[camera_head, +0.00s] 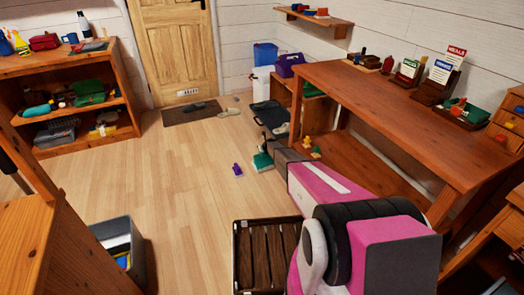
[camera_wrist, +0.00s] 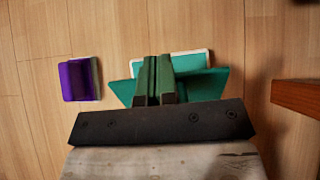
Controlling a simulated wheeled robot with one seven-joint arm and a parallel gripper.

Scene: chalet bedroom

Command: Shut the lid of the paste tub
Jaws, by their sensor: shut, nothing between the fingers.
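The teal thing on the floor, which I take for the paste tub, shows in the head view (camera_head: 262,161) at the end of my arm. In the wrist view the tub (camera_wrist: 206,84) has wide teal panels and a white-edged teal part behind them. One panel may be the lid standing open, but I cannot tell its angle. My gripper (camera_wrist: 157,63) has its two green fingers shut together, empty, in front of the tub's middle. They hide part of it, and I cannot tell whether they touch it. In the head view my gripper (camera_head: 267,148) is small and partly hidden.
A purple block (camera_wrist: 79,80) lies left of the tub on the floor, also in the head view (camera_head: 237,170). A wooden edge (camera_wrist: 296,97) juts in at the right. The workbench (camera_head: 400,105) stands right; a slatted crate (camera_head: 240,272) is nearer.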

